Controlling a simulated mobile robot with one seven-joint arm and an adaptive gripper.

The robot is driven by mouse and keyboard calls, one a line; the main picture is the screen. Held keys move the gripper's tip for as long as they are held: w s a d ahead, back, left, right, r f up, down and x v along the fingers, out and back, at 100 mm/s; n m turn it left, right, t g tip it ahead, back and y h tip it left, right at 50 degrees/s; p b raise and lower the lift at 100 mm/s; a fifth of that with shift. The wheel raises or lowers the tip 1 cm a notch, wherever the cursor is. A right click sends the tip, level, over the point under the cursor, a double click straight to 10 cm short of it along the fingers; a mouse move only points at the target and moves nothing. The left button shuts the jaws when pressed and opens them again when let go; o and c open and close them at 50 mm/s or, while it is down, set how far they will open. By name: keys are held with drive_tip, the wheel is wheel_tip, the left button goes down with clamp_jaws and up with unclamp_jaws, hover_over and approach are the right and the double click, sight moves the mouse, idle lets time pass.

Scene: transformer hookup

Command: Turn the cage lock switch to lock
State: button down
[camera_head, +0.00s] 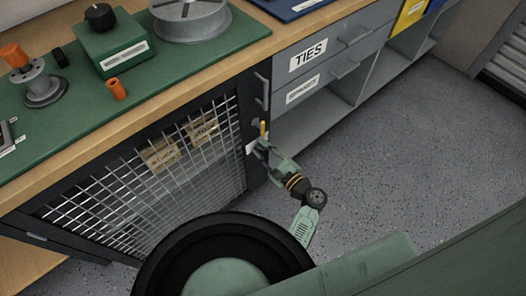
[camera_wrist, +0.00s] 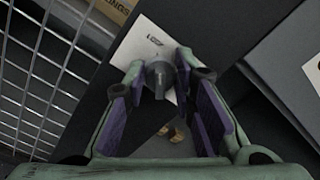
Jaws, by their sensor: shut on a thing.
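The cage lock switch (camera_wrist: 159,78) is a small dark grey knob on the dark cage frame, over a white label (camera_wrist: 140,45) with partly readable lettering. In the wrist view my gripper (camera_wrist: 158,70) has its fingertips on both sides of the knob and is shut on it. Its purple pads flank the space below. In the head view my gripper (camera_head: 260,146) reaches the right edge of the cage door (camera_head: 150,175), where it hides the switch. The angle of the switch is hard to tell.
A small yellow part (camera_head: 263,128) and a door handle (camera_head: 262,90) are close to my gripper. Cardboard boxes (camera_head: 160,153) sit behind the mesh. Grey drawers (camera_head: 330,55) stand to the right. The speckled floor (camera_head: 400,150) is clear.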

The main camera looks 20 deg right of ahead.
drive_tip(key=shift+n+b, duration=0.3)
drive_tip(key=shift+n, duration=0.3)
drive_tip(key=c, duration=1.4)
unclamp_jaws()
drive_tip(key=v, duration=1.2)
